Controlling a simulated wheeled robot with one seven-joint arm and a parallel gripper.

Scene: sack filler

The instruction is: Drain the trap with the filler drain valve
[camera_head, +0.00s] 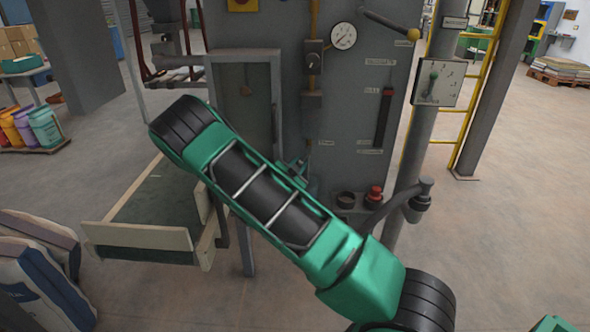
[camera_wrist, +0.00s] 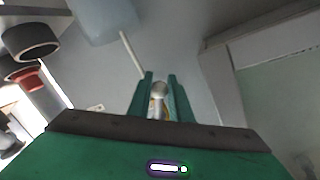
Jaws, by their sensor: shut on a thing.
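In the wrist view, the two green fingers of my gripper (camera_wrist: 158,98) stand on either side of a pale, round-ended knob (camera_wrist: 158,89) and are shut on it. I take this knob as the drain valve's handle; its stem and how far it is turned cannot be made out. A blue-grey rounded body (camera_wrist: 105,18), possibly the trap, hangs above it to the left, with a thin pale rod below. In the head view, my green arm crosses the grey filler panel (camera_head: 350,95) and hides most of the valve area. My gripper shows only partly there (camera_head: 297,171).
A grey post with a dial plate (camera_head: 440,82) stands at the right. A wooden-sided chute (camera_head: 150,215) and sacks (camera_head: 40,270) lie left.

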